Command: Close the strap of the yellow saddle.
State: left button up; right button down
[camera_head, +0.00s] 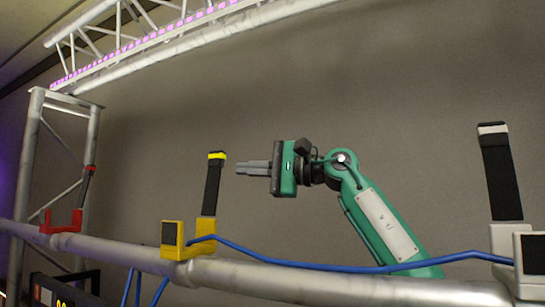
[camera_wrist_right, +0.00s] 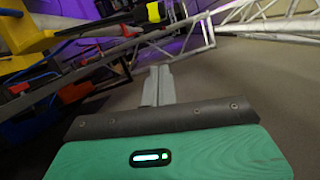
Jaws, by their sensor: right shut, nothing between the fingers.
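The yellow saddle (camera_head: 204,243) sits on the horizontal truss tube. Its black strap (camera_head: 212,190) stands up, open, with a yellow tip (camera_head: 217,156) at the top. A blue cable (camera_head: 300,262) runs from the saddle to the right. My right gripper (camera_head: 240,167) is shut and empty, just right of the strap's upper part, with its fingers pointing left; a gap shows between them. In the right wrist view, the shut fingers (camera_wrist_right: 158,75) point up the picture. The yellow saddle (camera_wrist_right: 28,42) and the strap's yellow tip (camera_wrist_right: 153,12) show at upper left. My left gripper is not in view.
The tube (camera_head: 320,285) crosses the front. A red saddle (camera_head: 62,222) with a raised strap is at left, and a white saddle (camera_head: 505,238) with a raised black strap (camera_head: 500,175) at right. Truss (camera_head: 120,50) spans overhead. Dark equipment (camera_head: 62,290) stands below left.

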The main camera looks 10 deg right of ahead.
aim_at(213, 182)
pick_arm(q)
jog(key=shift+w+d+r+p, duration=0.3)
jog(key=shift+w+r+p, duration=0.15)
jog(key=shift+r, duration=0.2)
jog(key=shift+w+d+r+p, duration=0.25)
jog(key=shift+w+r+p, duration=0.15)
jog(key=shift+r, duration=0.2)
pick_arm(e)
jog(key=shift+s+a+r, duration=0.2)
jog(key=shift+s+a, duration=0.5)
jog(key=shift+a, duration=0.1)
jog(key=shift+s+a+r, duration=0.15)
jog(key=shift+s+a, duration=0.55)
jog(key=shift+a, duration=0.1)
